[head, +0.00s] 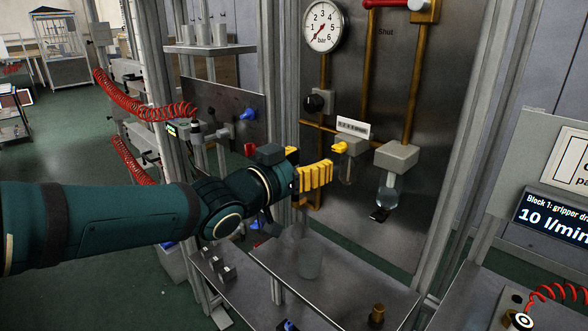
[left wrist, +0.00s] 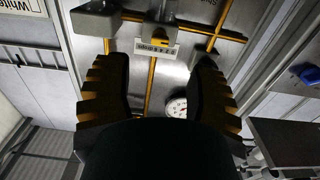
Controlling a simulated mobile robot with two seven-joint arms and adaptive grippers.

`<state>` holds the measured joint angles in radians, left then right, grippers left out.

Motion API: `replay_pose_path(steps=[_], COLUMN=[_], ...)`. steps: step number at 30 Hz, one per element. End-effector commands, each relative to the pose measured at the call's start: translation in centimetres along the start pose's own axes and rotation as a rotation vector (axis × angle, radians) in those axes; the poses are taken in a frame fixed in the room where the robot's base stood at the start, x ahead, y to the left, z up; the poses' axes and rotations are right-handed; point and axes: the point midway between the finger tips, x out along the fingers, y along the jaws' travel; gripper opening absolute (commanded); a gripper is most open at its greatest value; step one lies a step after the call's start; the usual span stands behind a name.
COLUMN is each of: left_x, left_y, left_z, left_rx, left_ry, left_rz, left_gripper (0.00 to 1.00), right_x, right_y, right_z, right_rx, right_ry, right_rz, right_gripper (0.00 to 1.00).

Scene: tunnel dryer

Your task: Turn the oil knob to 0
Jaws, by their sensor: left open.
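The oil knob (head: 340,148) is small and yellow, on a grey block on the upright steel panel, just below a white scale plate (head: 353,127). In the left wrist view the yellow knob (left wrist: 160,41) lies ahead of the fingers, beside the scale plate (left wrist: 155,49) marked in drops; the knob's exact setting is too small to read. My left gripper (head: 321,173) is open and empty, just below and left of the knob, apart from it. Its two ridged fingers frame the knob and plate in the wrist view (left wrist: 160,65). My right gripper is out of view.
A pressure gauge (head: 323,26) and a black knob (head: 316,103) are on the panel above. A grey block with a glass bowl (head: 388,192) hangs right of the oil knob. Brass pipes run behind. A steel shelf (head: 350,290) lies below.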

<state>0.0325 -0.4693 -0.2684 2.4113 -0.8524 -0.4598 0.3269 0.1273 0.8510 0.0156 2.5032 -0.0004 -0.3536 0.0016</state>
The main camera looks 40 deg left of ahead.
Motion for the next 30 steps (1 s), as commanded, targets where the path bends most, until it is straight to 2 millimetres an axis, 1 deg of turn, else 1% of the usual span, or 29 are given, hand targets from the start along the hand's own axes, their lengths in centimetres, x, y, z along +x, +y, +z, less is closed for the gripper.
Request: replay_pose_path(steps=[1, 3, 6, 10, 15, 30], left_x=[-0.9, -1.8, -2.7, -3.5, -3.9, -3.8], left_y=[0.0, 0.1, 0.1, 0.0, 0.0, 0.0], left_z=[-0.1, -0.1, -0.1, 0.0, 0.1, 0.1], left_rx=[-0.001, 0.000, 0.000, 0.000, -0.002, -0.001], left_ry=[0.004, 0.004, 0.003, 0.000, -0.001, -0.001], left_rz=[0.000, 0.001, 0.001, 0.001, 0.000, 0.000], left_gripper=[0.56, 0.56, 0.56, 0.56, 0.56, 0.56], right_x=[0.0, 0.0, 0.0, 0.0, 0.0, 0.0], right_y=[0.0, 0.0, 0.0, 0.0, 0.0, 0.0], right_z=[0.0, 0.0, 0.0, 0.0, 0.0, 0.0], right_rx=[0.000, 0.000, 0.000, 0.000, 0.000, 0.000], right_ry=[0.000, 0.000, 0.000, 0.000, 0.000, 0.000], right_rz=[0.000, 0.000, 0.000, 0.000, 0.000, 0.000], right_gripper=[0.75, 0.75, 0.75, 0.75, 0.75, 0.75])
